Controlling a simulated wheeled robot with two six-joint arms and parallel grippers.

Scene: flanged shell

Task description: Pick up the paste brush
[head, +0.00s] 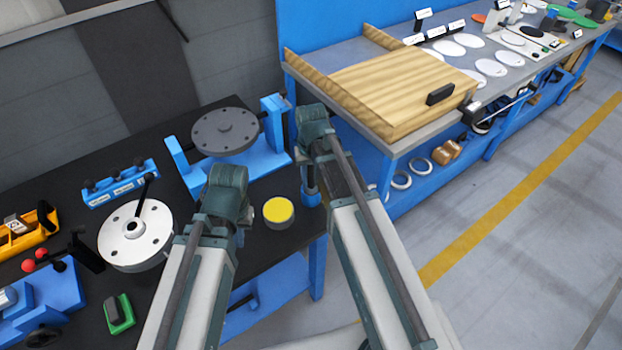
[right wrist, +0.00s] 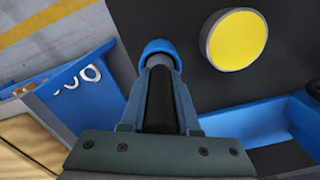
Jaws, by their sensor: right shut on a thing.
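The paste brush (right wrist: 160,98) is between the fingers of my right gripper (right wrist: 160,125) in the right wrist view. It has a dark handle, a short grey part and a rounded blue end. In the head view its blue end (head: 311,198) shows below my right gripper (head: 310,178), near the table's right edge. My right gripper is shut on the brush. A round tin of yellow paste (head: 279,210) stands just left of it, also seen in the wrist view (right wrist: 238,40). My left gripper (head: 244,214) is mostly hidden behind its own wrist, left of the tin.
A grey flanged disc (head: 225,131) sits on a blue stand (head: 262,157) behind the tin. A white flanged part (head: 135,234) lies at left on the black table (head: 80,178). A wooden board (head: 400,85) rests on the bench at the back right.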

